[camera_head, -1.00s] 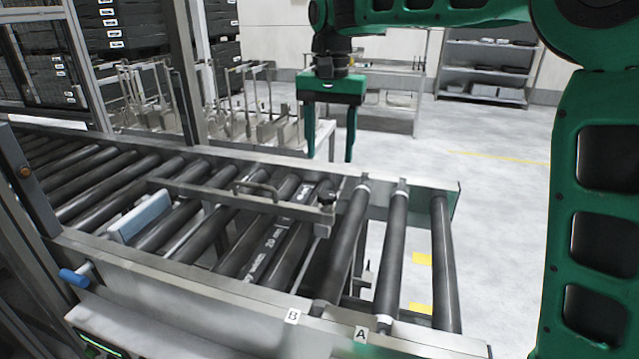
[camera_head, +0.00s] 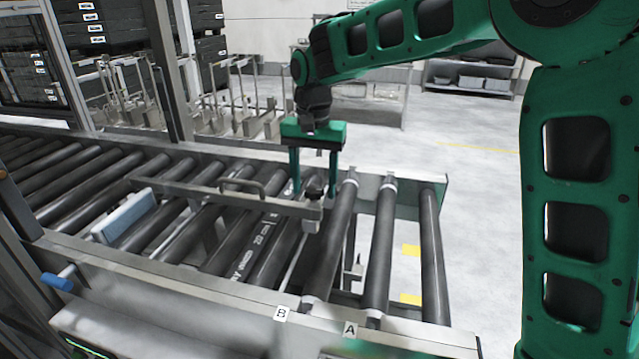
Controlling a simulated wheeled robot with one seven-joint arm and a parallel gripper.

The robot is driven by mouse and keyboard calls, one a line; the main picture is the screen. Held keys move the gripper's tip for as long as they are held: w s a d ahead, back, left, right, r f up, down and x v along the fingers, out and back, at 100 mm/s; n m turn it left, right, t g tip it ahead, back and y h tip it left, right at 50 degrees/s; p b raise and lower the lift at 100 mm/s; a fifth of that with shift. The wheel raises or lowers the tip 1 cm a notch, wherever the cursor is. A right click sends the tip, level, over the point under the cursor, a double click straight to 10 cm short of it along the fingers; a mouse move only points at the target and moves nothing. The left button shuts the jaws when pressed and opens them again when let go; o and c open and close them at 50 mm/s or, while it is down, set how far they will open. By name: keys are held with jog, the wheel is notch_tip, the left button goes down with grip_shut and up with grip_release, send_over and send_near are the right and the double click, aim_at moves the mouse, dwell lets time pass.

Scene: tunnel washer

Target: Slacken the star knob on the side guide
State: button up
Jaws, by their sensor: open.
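The star knob (camera_head: 314,191) is a small dark knob on top of the right end of the side guide (camera_head: 220,197). The side guide is a grey metal bar with a loop handle (camera_head: 241,184), lying across the rollers. My green gripper (camera_head: 314,192) points down with its two fingers apart, one to each side of the knob in the picture. It appears open and empty. The fingertips reach about the knob's height in the picture. I cannot tell whether they touch it or stand behind it.
Dark rollers (camera_head: 330,245) run along the conveyor, with a gap near the labels B (camera_head: 281,314) and A (camera_head: 350,330). A blue-handled lever (camera_head: 57,282) sticks out at front left. Metal racks stand behind.

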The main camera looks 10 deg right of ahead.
jog(key=c, duration=1)
jog(key=shift+o, duration=0.8)
jog(key=shift+d, duration=0.45)
jog(key=shift+a, duration=0.25)
jog(key=shift+c, duration=1)
jog(key=n, duration=0.8)
jog(key=shift+a+n, duration=0.1)
jog(key=shift+n, duration=0.2)
jog(key=n, duration=0.4)
jog(key=shift+n, duration=0.3)
jog(key=shift+a+n, duration=0.1)
jog(key=shift+n, duration=2.2)
